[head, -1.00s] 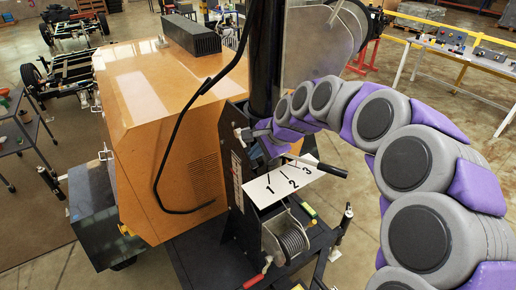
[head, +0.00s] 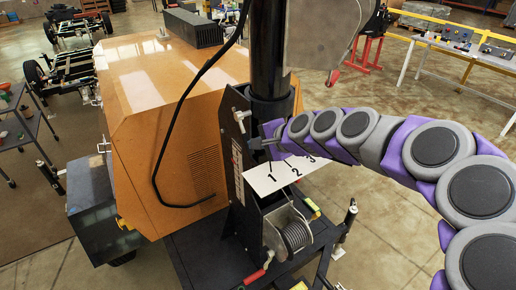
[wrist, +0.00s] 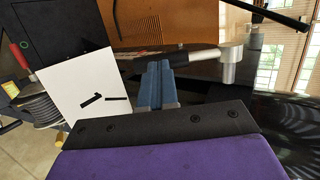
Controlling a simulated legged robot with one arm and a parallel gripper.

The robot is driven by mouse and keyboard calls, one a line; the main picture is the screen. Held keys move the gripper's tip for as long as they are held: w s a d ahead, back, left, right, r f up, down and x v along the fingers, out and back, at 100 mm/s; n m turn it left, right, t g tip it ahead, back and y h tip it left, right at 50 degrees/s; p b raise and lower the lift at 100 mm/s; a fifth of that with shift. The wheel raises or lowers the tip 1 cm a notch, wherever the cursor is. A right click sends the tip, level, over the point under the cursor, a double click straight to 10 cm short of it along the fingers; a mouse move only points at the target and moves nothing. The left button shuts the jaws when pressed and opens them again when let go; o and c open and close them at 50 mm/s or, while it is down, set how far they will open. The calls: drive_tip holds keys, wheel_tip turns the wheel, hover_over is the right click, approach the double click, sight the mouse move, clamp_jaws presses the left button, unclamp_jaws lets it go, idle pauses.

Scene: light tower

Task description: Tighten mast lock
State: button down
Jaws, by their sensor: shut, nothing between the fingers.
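The mast lock is a pale metal T-shaped handle (head: 240,121) on the upper edge of the black mast bracket, just left of the black mast (head: 268,55). In the wrist view its silver end (wrist: 231,64) shows to the right of the fingertips, with a light bar running left from it. My gripper (head: 256,143) is shut and empty, slightly below and right of the handle in the head view. Its blue-grey fingers (wrist: 155,85) point toward the bar in the wrist view; I cannot tell whether they touch it.
A white plate marked 1, 2, 3 (head: 260,182) lies just below my gripper. Under it is a cable winch (head: 290,235) with a red-gripped crank (head: 254,277). The orange housing (head: 150,100) stands left, with a black cable (head: 170,140) hanging across it.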

drive_tip(key=shift+w+a+f+t+y+b, duration=0.3)
drive_tip(key=shift+w+f+b, duration=0.2)
drive_tip(key=shift+f, duration=0.2)
drive_tip(key=shift+w+a+f+t+y+b, duration=0.2)
drive_tip(key=shift+w+a+f+t+b, duration=0.1)
drive_tip(key=shift+w+f+b, duration=0.25)
drive_tip(key=shift+f+x, duration=0.2)
drive_tip(key=shift+x, duration=0.85)
drive_tip(key=shift+d, duration=0.15)
drive_tip(key=shift+d+f, duration=0.1)
